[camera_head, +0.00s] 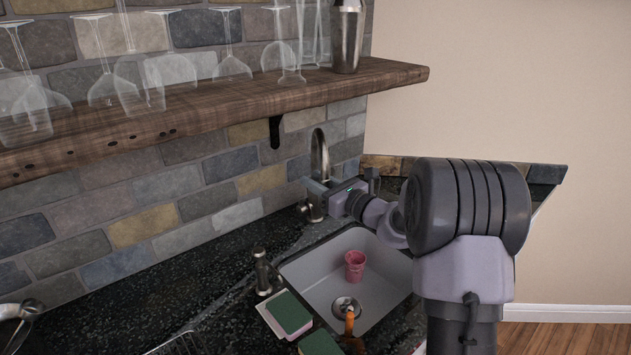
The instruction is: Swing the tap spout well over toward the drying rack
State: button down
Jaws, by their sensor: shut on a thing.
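The metal tap (319,147) stands behind the sink at the wall, with its curved spout arching up. My gripper (314,187) reaches in from the right and is shut on the tap spout, below the top of the arch. My gripper hides the lower part of the spout and its outlet. Part of a wire rack (178,345), which looks like the drying rack, shows at the bottom edge, left of the sink.
The grey sink (313,269) holds a pink cup (355,266) and an orange-handled thing (350,325). A soap dispenser (263,272) and green sponges (289,313) stand at its left. A wooden shelf (215,103) with glasses and a shaker (347,37) hangs above.

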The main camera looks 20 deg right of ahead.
jog(key=shift+r, duration=0.3)
jog(key=c, duration=1.5)
grip_release()
jog(key=o, duration=0.4)
jog(key=shift+w+f, duration=0.15)
jog(key=shift+f, duration=0.1)
jog(key=p+v, duration=0.2)
jog(key=v, duration=1.5)
jog(key=shift+s+p, duration=0.25)
jog(key=shift+p, duration=0.15)
jog(key=shift+c, duration=0.5)
